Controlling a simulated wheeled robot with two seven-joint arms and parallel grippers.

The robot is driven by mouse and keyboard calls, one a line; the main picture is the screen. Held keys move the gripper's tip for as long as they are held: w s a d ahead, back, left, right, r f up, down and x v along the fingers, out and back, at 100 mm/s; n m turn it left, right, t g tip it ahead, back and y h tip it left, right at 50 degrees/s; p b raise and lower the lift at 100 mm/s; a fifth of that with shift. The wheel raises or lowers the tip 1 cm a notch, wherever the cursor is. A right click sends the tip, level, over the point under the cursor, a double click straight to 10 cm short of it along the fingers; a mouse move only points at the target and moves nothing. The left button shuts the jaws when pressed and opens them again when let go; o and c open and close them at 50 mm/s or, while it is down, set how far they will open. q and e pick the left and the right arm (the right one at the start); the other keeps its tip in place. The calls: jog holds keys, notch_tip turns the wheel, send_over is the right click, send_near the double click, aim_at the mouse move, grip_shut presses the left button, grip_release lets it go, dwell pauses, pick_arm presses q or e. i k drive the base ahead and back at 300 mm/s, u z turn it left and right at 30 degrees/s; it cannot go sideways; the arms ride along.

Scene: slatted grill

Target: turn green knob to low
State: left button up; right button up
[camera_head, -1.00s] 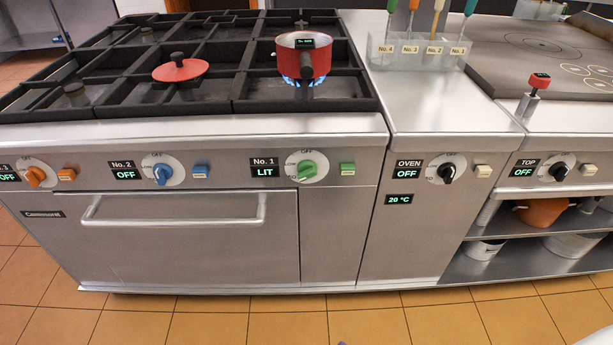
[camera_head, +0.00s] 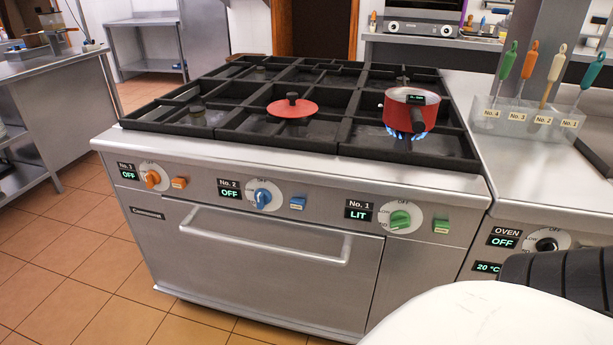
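A green button (camera_head: 442,226) is just right of the dial. Blue flame burns under the red pot (camera_head: 409,112) on the front right burner. A white and black part of my own arm fills the lower right corner, apart from the knob in the picture. Neither gripper's fingers show.
The blue knob (camera_head: 262,196) and orange knob (camera_head: 152,179) have displays reading OFF. A red lid (camera_head: 292,107) lies on the grate. The oven door handle (camera_head: 262,242) juts out below the panel. Floor at left is clear.

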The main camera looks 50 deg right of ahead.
aim_at(400, 220)
jog(key=u, duration=0.5)
jog(key=i, duration=0.7)
jog(key=z, duration=1.65)
